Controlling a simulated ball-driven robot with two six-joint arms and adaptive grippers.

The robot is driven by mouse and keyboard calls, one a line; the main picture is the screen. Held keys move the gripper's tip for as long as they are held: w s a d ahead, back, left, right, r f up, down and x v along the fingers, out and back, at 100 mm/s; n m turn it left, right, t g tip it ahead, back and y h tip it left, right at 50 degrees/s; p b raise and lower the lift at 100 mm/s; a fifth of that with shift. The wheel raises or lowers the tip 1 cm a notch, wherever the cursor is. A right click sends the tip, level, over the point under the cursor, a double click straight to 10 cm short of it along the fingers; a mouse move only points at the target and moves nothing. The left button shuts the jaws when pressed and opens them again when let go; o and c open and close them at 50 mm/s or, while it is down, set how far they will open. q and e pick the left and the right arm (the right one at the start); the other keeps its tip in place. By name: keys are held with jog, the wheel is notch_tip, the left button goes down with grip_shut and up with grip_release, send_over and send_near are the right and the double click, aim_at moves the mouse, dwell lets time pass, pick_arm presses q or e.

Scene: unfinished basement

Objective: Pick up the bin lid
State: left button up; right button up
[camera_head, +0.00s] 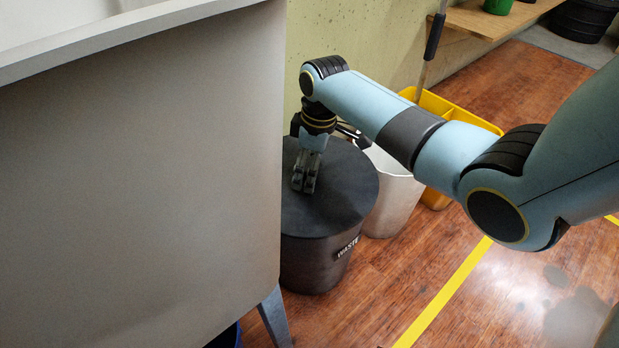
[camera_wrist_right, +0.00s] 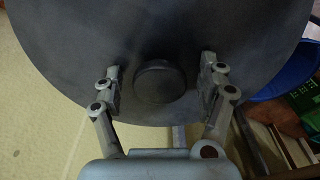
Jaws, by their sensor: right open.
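The bin lid (camera_head: 340,185) is a dark grey round disc on top of the black bin (camera_head: 315,262) marked "WASTE". In the right wrist view the lid (camera_wrist_right: 70,45) fills the upper part, with a round knob (camera_wrist_right: 160,81) near its lower edge. My right gripper (camera_head: 305,182) is over the lid, pointing down. In the right wrist view the right gripper (camera_wrist_right: 162,88) is open, with one finger on each side of the knob and a gap on both sides. In the head view the knob is hidden behind the gripper. My left gripper is not in view.
A large grey cabinet-like panel (camera_head: 140,160) stands close on the left, overlapping the bin's left side. A pale bucket (camera_head: 395,200) and a yellow mop bucket (camera_head: 435,198) stand right of the bin. A wall is behind. The wooden floor (camera_head: 390,285) in front is clear.

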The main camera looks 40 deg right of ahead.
jog(key=c, duration=1.4)
jog(key=shift+c, duration=0.2)
